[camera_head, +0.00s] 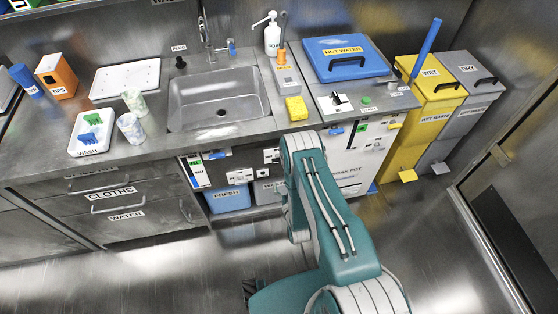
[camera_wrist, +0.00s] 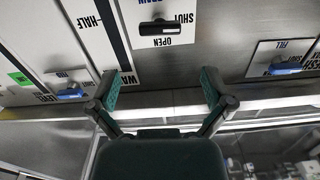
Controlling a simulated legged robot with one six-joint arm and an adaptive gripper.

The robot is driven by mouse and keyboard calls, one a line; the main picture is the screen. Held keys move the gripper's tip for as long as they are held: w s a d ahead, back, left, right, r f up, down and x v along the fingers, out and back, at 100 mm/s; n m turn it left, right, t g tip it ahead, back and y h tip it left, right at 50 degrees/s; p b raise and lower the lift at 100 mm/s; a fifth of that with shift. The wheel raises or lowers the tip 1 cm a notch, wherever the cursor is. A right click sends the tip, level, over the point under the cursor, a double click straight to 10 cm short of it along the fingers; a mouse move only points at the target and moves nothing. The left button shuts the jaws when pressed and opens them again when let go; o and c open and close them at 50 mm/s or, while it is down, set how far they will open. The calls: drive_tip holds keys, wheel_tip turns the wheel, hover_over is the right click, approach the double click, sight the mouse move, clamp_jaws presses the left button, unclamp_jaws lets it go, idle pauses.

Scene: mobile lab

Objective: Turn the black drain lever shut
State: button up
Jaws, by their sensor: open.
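The black drain lever (camera_wrist: 162,27) is at the top middle of the wrist view, on a white plate (camera_wrist: 176,41) that reads upside down. The words SHUT and OPEN are on the plate, with a partly cut-off word above. The lever's handle lies level across the picture, with OPEN printed below it. My gripper (camera_wrist: 160,88) is open and empty, its two fingers spread wide. The lever appears above and between the fingertips in the picture, apart from them. In the head view my arm hides the gripper, and I cannot make out the drain lever there for sure.
Blue levers flank it in the wrist view: one on the left (camera_wrist: 70,92) and one under FILL (camera_wrist: 285,68). In the head view the cabinet front is below the sink (camera_head: 218,98). A blue FRESH bin (camera_head: 228,198) stands low. The floor (camera_head: 160,262) is clear at left.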

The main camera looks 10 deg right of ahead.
drive_tip(key=w, duration=1)
drive_tip(key=shift+w, duration=0.4)
drive_tip(key=c, duration=0.9)
